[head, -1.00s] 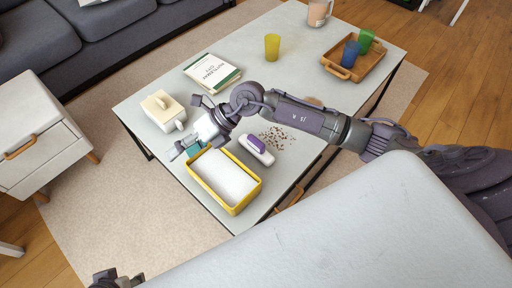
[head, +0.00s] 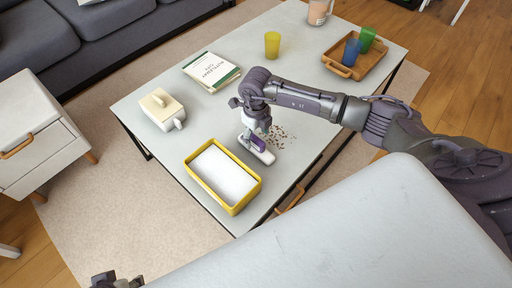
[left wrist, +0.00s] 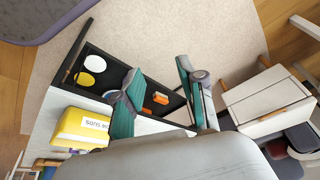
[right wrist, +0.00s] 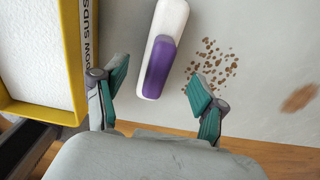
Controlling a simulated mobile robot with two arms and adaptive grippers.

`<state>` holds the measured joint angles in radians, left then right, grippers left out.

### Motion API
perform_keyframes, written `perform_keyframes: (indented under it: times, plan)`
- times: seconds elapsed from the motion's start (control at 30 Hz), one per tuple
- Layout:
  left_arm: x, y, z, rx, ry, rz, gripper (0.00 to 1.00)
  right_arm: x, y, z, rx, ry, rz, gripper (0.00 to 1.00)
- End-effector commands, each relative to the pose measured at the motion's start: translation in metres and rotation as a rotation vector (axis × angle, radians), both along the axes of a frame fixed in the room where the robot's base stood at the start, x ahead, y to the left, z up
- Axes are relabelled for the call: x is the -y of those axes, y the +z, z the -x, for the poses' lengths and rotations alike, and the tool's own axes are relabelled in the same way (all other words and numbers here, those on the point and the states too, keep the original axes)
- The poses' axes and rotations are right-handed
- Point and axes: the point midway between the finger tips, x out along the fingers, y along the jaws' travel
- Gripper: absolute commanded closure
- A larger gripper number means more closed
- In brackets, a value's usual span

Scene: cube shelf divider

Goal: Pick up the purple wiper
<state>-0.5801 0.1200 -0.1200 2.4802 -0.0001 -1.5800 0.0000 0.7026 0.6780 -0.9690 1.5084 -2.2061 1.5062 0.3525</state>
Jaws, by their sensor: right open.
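The purple wiper (head: 262,153), white with a purple grip, lies on the light coffee table, partly hidden by my right gripper in the head view. In the right wrist view the wiper (right wrist: 161,65) shows its purple grip between and beyond the two teal fingertips. My right gripper (head: 254,130) is open and points down just over the wiper; its fingers (right wrist: 157,75) stand either side, apart from it. My left gripper (left wrist: 157,75) has its fingers spread and nothing between them. It hangs away from the table top, at the bottom left of the head view (head: 116,281).
A yellow-rimmed bin (head: 233,208) with white contents stands left of the wiper. Brown crumbs (head: 279,135) lie to its right.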

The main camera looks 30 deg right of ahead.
Motion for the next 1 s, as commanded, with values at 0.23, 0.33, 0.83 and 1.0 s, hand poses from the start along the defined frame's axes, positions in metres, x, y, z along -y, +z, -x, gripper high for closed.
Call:
perform_keyframes:
  times: [0.23, 0.33, 0.83, 1.0]
  plan:
    - [0.006, -0.001, -0.021, 0.097, -0.009, 0.020, 0.60, -0.001, -0.025, 0.002, -0.002, 0.001, 0.000, 0.29]
    - [0.012, 0.003, -0.039, 0.185, -0.016, 0.038, 0.60, -0.002, -0.036, 0.002, -0.001, 0.001, -0.002, 0.29]
    - [0.021, 0.017, -0.068, 0.338, -0.027, 0.070, 0.60, -0.002, -0.055, 0.002, 0.001, 0.001, -0.001, 0.29]
    - [0.021, 0.017, -0.067, 0.337, -0.027, 0.070, 0.60, -0.002, -0.054, 0.002, 0.001, 0.001, -0.001, 0.56]
